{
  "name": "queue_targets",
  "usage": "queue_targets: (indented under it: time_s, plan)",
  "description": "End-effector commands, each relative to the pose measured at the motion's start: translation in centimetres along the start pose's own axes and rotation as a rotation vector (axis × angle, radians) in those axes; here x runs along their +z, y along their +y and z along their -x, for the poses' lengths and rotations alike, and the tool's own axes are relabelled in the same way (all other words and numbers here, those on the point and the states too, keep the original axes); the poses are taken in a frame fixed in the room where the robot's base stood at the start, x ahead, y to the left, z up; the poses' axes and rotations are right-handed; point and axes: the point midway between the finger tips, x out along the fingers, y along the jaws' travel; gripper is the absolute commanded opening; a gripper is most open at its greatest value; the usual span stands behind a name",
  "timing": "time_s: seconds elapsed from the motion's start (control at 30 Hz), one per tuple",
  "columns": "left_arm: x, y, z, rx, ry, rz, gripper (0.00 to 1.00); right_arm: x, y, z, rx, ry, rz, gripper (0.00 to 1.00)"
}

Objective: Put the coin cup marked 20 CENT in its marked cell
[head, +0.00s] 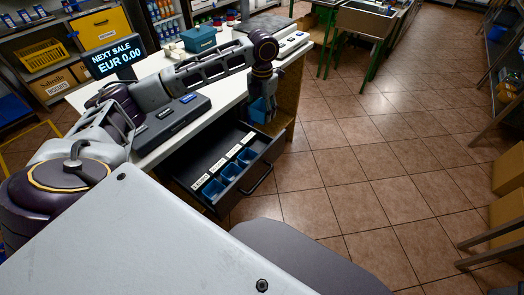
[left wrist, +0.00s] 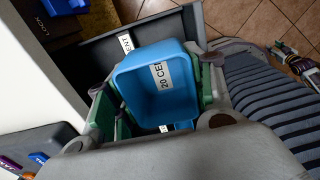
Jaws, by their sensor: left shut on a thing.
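The blue coin cup marked 20 CENT (left wrist: 150,85) fills the middle of the left wrist view, its label partly cut off. My left gripper (head: 262,103) is shut on it, with green finger pads at its sides. In the head view the held cup (head: 258,112) is above the far end of the open cash drawer (head: 262,165), beside the counter end. Three other blue cups stand in the drawer in a row: a near one (head: 212,191), a middle one (head: 230,172) and a far one (head: 246,156). White labels (head: 219,164) line the row, too small to read.
The white counter (head: 165,140) bears a dark tray (head: 175,120), a price display (head: 113,56) and a teal box (head: 198,38). The drawer's front and handle (head: 258,180) jut over the tiled floor.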

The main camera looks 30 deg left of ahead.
Motion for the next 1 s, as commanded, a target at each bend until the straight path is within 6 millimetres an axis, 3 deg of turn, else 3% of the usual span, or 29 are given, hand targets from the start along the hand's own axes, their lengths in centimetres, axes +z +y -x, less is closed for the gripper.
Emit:
queue_targets:
  time_s: [0.17,0.37,1.0]
  plan:
    - [0.0,0.0,-0.3,0.0,0.001,0.001,0.34,-0.1,0.0,0.0,0.0,0.001,0.0,0.4]
    - [0.0,0.0,-2.2,0.0,0.002,0.002,0.34,-0.5,-0.2,-0.1,-0.002,0.004,-0.001,0.4]
    - [-0.1,0.0,-12.0,0.001,0.001,0.002,0.34,-3.3,-0.8,-0.1,-0.009,0.03,-0.007,0.4]
